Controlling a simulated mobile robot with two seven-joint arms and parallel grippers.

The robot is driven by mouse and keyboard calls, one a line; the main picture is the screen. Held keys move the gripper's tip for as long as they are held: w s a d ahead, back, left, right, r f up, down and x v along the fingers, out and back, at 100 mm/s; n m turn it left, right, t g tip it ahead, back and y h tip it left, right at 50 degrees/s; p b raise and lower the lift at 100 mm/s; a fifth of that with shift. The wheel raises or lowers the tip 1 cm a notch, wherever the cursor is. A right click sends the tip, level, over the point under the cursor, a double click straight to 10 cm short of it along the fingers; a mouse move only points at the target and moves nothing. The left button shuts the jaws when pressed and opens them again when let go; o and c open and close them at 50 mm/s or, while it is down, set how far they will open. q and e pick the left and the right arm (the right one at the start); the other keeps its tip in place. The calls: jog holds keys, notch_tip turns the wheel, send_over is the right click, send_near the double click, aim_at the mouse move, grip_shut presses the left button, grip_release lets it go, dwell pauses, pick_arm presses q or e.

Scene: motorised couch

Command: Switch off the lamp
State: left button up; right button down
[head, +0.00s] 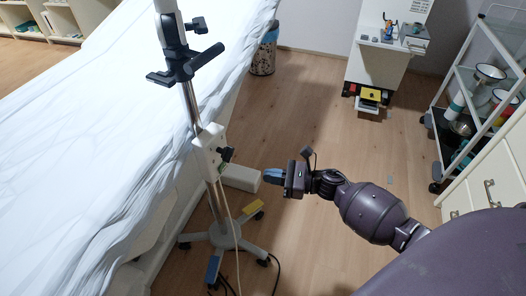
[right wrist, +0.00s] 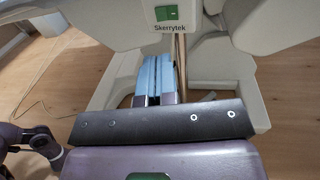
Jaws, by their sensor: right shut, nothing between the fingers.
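The lamp's stand is a metal pole with black clamps and handles (head: 178,62) in the head view, rising past the top edge; no lamp head is seen. A white box (head: 207,150) with a black knob is on the pole. In the right wrist view the fingertips (right wrist: 160,60) are below the switch; contact cannot be told. My left gripper is not in view.
A couch with a white sheet (head: 75,140) fills the left. The stand's wheeled base (head: 225,236) and cables are on the wooden floor. A white trolley (head: 455,110) and drawers (head: 485,180) stand at right. A white cabinet (head: 378,65) is at the back. The middle floor is clear.

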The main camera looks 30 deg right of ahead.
aim_at(221, 169)
jog(key=x, duration=1)
jog(key=shift+w+a+b, duration=0.3)
jog(key=shift+w+a, duration=0.4)
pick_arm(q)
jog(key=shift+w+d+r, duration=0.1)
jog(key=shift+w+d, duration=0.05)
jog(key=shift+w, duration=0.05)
